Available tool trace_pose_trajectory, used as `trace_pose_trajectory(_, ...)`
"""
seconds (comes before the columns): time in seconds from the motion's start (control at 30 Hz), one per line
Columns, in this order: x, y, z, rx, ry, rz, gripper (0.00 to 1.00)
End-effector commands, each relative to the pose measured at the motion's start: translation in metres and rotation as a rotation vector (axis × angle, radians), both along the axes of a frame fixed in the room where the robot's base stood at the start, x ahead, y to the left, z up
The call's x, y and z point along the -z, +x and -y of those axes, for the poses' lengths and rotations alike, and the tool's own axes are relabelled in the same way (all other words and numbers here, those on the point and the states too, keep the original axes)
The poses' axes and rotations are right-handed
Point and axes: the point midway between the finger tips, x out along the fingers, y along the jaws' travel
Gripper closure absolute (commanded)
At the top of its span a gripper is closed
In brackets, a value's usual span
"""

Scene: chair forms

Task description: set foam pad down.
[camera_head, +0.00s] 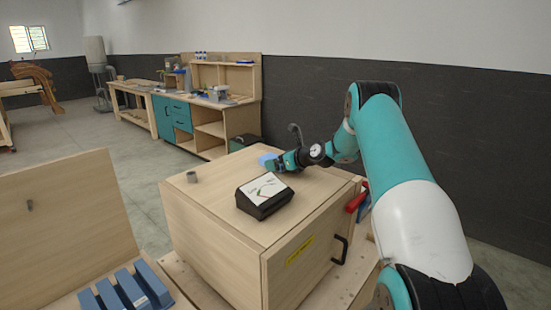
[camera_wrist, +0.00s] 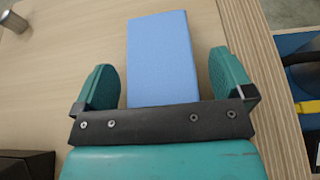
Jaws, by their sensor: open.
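The light blue foam pad (camera_wrist: 160,55) lies on the wooden top of the cabinet (camera_wrist: 60,70) in the wrist view. My gripper (camera_wrist: 166,85) is open, with one teal finger on each side of the pad and a visible gap to it on both sides. The near end of the pad is hidden behind the dark bar of my gripper. In the head view the pad (camera_head: 267,159) shows small at the far edge of the cabinet top (camera_head: 215,205), with my gripper (camera_head: 279,162) beside it.
A black device with a sloped display (camera_head: 264,194) stands on the cabinet top. A small grey cylinder (camera_head: 191,176) stands at its left. Red clamp-like handles (camera_head: 357,198) are at the right edge. A workbench (camera_head: 215,110) stands behind.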

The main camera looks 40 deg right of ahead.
Motion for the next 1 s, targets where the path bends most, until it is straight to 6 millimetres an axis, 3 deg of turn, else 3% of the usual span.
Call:
trace_pose_trajectory(0.23,0.002,0.002,0.0,0.0,0.0,0.0,0.01)
trace_pose_trajectory(0.47,0.001,0.002,0.0,0.0,0.0,0.0,0.54)
trace_pose_trajectory(0.8,-0.001,0.002,0.0,0.0,-0.001,0.001,0.57)
trace_pose_trajectory(1.0,-0.02,0.002,0.0,-0.001,-0.004,0.004,0.57)
